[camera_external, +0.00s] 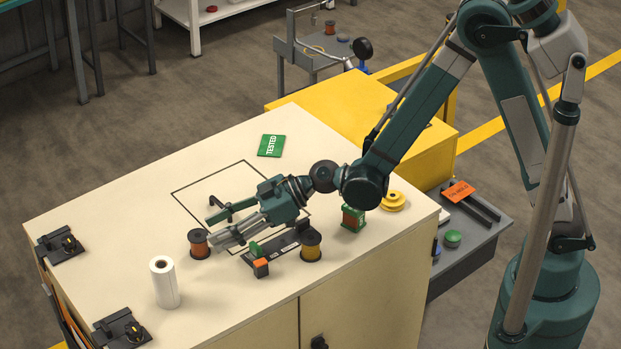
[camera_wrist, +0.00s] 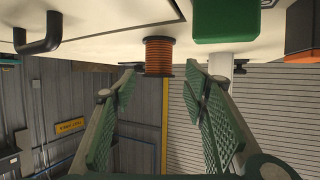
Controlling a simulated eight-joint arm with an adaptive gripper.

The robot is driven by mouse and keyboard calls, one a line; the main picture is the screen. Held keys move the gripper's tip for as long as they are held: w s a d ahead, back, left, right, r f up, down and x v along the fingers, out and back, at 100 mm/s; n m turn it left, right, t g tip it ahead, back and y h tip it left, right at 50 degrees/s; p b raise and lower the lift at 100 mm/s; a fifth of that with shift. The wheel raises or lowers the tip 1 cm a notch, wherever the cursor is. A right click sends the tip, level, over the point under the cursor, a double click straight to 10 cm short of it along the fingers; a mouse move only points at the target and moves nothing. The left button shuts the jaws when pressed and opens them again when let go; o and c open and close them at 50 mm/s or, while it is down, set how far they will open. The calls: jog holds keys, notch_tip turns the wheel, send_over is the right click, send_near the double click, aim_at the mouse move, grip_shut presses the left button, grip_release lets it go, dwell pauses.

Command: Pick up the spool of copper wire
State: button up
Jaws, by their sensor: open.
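The spool of copper wire (camera_external: 199,243) has dark flanges and an orange-brown winding. It stands upright on the cream worktop, left of my gripper in the external view. My gripper (camera_external: 217,238) is low over the worktop, its fingers pointing at the spool. In the wrist view, which shows the worktop upside down at the top, the spool (camera_wrist: 158,56) lies ahead, centred across the gap between the open fingers (camera_wrist: 158,80). No grip on it shows. The exact gap between fingertips and spool is hard to tell.
A yellow-wound spool (camera_external: 311,245) and a dark fixture (camera_external: 275,248) stand right of the gripper. A dark handle (camera_external: 228,208) is close behind the fingers; it also shows in the wrist view (camera_wrist: 40,38). A white roll (camera_external: 164,283) stands in front of the copper spool.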

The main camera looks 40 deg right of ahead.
aim_at(205, 236)
jog(key=shift+w+a+f, duration=0.2)
jog(key=shift+a, duration=0.2)
jog(key=shift+a, duration=0.1)
jog(key=shift+x, duration=2.55)
jog(key=shift+w, duration=0.15)
jog(key=c, duration=0.9)
